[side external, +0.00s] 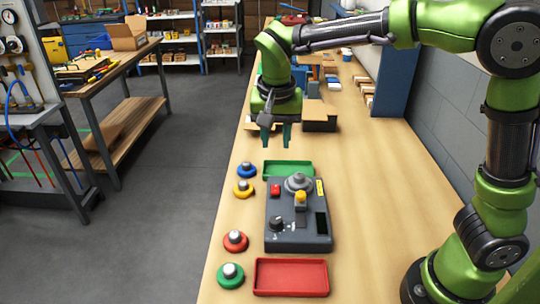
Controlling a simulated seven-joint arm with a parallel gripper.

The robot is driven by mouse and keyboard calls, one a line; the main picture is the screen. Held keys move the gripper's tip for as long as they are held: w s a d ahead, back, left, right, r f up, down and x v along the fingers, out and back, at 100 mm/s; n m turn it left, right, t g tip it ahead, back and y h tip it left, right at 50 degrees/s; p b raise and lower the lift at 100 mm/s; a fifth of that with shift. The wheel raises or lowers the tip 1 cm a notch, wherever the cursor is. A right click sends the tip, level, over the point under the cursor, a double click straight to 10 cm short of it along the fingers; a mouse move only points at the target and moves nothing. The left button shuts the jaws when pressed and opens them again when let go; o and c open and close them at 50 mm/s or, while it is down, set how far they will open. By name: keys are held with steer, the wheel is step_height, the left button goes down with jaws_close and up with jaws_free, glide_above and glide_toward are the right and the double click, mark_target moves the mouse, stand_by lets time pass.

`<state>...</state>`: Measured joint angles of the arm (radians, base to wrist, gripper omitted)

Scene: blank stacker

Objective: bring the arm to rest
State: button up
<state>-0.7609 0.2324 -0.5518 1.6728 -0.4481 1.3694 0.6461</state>
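My gripper (274,136) hangs at the end of my green arm, pointing down above the far part of the wooden bench (370,200). Its two teal fingers stand apart with a gap between them, and I see nothing held there. Below and nearer the camera is a dark grey machine (284,242) with a round grey fixture, a yellow-topped part (300,198), a red button, a black knob and a dark slot. The gripper is apart from the machine.
A green tray (287,169) lies behind the machine and a red tray (291,277) in front. Blue (246,170), yellow (243,188), red (235,241) and green (231,275) round pieces line the left edge. Boxes (319,118) stand farther back. The bench's right side is clear.

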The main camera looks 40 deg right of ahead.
steer(key=s+d+r+n+t+y, duration=0.1)
steer(key=s+d+n+t, duration=0.1)
steer(key=s, duration=0.6)
steer(key=s+d+r+n+t+y, duration=0.1)
steer(key=s+d+n+t+y, duration=0.1)
steer(key=s, duration=0.7)
steer(key=shift+d+r+n+t+y, duration=0.15)
steer(key=shift+d+n+t+y, duration=0.15)
steer(key=shift+d+n+t, duration=0.4)
